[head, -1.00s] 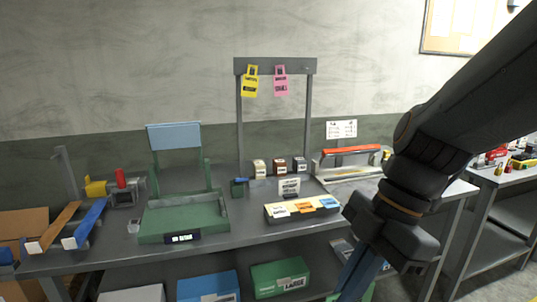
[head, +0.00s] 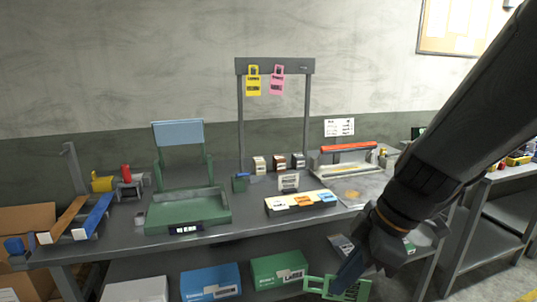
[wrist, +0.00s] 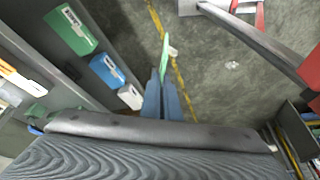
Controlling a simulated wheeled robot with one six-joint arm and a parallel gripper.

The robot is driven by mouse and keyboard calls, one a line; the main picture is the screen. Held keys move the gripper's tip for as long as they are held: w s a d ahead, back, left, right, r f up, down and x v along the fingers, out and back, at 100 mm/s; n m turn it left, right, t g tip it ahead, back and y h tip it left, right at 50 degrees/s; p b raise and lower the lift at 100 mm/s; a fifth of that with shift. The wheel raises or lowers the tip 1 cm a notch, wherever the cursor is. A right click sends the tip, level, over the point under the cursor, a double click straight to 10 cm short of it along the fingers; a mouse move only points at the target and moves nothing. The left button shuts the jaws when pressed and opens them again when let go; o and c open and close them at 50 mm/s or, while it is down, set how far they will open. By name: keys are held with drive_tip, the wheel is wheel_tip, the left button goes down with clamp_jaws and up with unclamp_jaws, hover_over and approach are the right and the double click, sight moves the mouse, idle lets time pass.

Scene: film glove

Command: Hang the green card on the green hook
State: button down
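The green card (head: 338,287) is a flat card with cut-out openings and dark print, low at the bottom edge of the head view. My gripper (head: 345,278) is shut on it, in front of the bench and below its top. In the wrist view the green card (wrist: 165,52) shows nearly edge-on, between the blue fingertips of my gripper (wrist: 161,72). A grey rack bar (head: 285,66) stands at the back of the bench. A yellow card (head: 253,82) and a pink card (head: 277,81) hang from it. I cannot make out a green hook.
The bench (head: 120,238) holds a green tray scale (head: 187,212), a card box (head: 300,203) and a sealer with a red bar (head: 348,148). Boxes, including a green one (head: 279,272), stand on the shelf below. The wrist view shows open floor (wrist: 200,55) beside the bench.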

drive_tip(key=w+d+f+m+t+h, duration=0.1)
drive_tip(key=w+d+f+m+h, duration=0.1)
drive_tip(key=w+f+m, duration=0.4)
drive_tip(key=w+d+f+m+t+h, duration=0.2)
drive_tip(key=w+f+m, duration=0.5)
drive_tip(key=w, duration=0.6)
drive_tip(key=shift+d+f+m+t, duration=0.3)
drive_tip(key=shift+d+m, duration=0.55)
drive_tip(key=shift+m, duration=0.25)
